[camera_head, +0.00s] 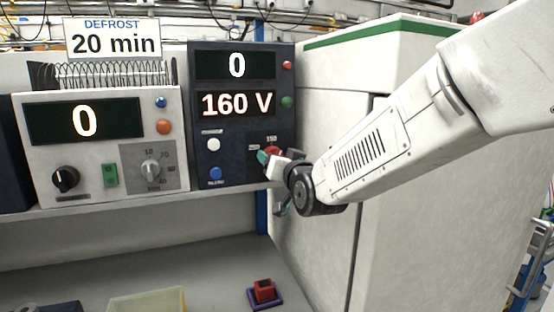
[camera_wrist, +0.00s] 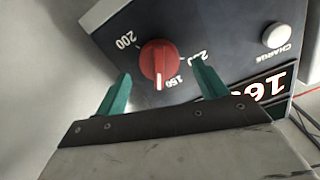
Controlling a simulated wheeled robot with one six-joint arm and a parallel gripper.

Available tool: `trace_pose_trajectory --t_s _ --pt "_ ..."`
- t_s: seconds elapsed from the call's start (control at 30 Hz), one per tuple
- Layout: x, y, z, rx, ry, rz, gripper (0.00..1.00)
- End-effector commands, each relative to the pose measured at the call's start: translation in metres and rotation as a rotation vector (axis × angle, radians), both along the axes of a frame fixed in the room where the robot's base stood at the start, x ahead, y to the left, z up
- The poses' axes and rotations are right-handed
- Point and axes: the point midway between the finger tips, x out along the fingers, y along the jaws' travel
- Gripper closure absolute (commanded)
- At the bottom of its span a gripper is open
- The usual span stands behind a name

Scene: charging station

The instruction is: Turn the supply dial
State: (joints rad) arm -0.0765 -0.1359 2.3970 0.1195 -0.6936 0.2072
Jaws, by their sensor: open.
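The supply dial is a red knob (camera_wrist: 158,60) on a dark panel, with a white pointer line at the 150 mark. It also shows, partly hidden by my gripper, in the head view (camera_head: 272,151). The dark supply unit (camera_head: 240,125) displays 0 above and 160 V below. My gripper (camera_wrist: 160,92) is open, with one green finger on each side of the red knob in the wrist view. Its fingers look apart from the knob; I cannot tell how deep they reach. In the head view my gripper (camera_head: 268,158) is at the unit's lower right.
A beige unit (camera_head: 95,183) with a 0 display, black knob and grey dial stands left of the dark unit. A sign reads DEFROST 20 min (camera_head: 113,38). A large white cabinet (camera_head: 318,245) stands close on the right. A red block (camera_head: 264,290) sits on the lower bench.

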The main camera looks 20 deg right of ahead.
Motion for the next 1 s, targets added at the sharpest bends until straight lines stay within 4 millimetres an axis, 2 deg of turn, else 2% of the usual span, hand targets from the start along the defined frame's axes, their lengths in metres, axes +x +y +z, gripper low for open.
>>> trace_pose_trajectory --t_s 0.2,0.4,0.9,1.0 --pt "-0.039 0.000 0.000 0.001 -0.001 0.000 0.29" --pt "-0.057 0.000 0.000 0.001 -0.001 0.000 0.29" --pt "-0.060 0.000 0.000 0.000 0.000 0.000 0.29" --pt "-0.060 0.007 -0.001 0.000 0.002 0.015 0.29"
